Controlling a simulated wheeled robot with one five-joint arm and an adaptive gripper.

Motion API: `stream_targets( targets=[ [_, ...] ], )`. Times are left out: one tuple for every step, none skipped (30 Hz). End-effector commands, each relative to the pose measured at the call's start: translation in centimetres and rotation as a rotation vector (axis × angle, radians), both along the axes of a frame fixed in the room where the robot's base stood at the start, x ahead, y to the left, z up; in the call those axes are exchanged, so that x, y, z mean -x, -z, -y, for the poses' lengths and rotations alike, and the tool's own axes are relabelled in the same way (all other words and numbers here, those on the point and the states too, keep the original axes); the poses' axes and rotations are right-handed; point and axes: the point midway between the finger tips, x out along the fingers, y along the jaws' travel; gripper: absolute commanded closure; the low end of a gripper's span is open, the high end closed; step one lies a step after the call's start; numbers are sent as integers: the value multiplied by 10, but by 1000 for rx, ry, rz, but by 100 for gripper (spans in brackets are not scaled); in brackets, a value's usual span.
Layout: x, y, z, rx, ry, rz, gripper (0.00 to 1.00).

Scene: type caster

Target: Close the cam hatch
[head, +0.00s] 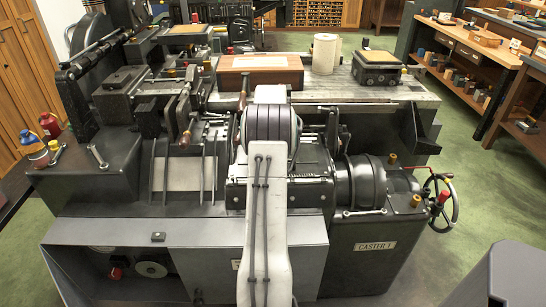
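The type caster (210,243) is a large dark machine filling the middle of the head view, with a "CASTER 1" plate on its right front cabinet. I cannot tell which part of it is the cam hatch, or whether a hatch stands open. My white arm, with dark cables, rises up the middle of the view in front of the machine. A dark ribbed rounded part shows near its upper end and covers the machine's centre. My gripper is not visible, and whether it touches anything cannot be told.
A handwheel (443,203) with a red knob sticks out on the right. A wooden box (261,72) and a pale roll (326,54) stand on the machine's rear top. Red and blue oil cans stand at left. Workbenches line the right; green floor lies clear between.

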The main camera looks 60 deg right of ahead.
Motion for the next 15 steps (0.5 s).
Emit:
stream_targets(
  targets=[
    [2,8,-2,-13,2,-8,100],
    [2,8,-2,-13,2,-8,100],
    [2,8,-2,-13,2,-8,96],
    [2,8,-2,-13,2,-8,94],
    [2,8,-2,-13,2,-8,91],
    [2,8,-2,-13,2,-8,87],
    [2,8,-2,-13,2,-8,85],
    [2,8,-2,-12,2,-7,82],
    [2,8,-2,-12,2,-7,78],
    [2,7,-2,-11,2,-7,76],
    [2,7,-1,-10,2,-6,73],
    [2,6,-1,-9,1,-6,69],
    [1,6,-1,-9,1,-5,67],
    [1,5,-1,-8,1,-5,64],
    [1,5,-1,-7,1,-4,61]
  ],
)
